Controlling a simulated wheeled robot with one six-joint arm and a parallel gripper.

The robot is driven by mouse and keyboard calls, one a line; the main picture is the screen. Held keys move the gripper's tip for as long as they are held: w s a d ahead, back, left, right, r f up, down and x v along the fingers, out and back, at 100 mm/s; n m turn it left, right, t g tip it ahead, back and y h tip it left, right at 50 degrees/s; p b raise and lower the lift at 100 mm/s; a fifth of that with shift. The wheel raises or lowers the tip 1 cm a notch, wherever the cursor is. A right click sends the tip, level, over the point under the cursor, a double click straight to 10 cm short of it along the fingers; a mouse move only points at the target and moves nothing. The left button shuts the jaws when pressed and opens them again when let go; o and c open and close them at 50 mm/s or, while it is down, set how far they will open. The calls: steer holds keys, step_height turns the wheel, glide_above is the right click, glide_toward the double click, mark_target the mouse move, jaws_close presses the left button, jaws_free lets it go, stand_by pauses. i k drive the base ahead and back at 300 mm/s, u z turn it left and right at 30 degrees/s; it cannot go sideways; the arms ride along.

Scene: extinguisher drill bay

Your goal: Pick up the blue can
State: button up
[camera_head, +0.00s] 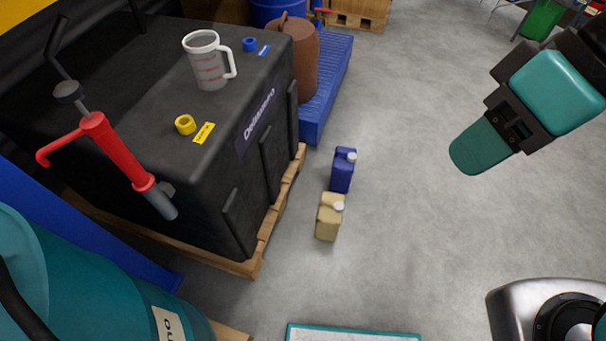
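The blue can (342,171) is a small dark blue jerrycan with a pale cap. It stands upright on the grey floor, beside the pallet under the black tank. My gripper (480,148) is at the upper right, teal and dark grey, held above the floor to the right of the blue can and well apart from it. I see it from one side, so its finger gap is hidden. Nothing shows held in it.
A beige can (329,218) stands just in front of the blue can. The black tank (262,165) on a wooden pallet (255,260) is close on the left. A blue pallet (335,75) with a brown drum (302,60) is behind. The floor to the right is clear.

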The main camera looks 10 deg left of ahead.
mark_target(343, 163)
steer(key=u, duration=0.1)
steer(key=i, duration=0.95)
steer(key=k, duration=0.95)
steer(key=z, duration=1.4)
steer(key=i, duration=1.4)
steer(key=u, duration=2.05)
steer(key=i, duration=0.5)
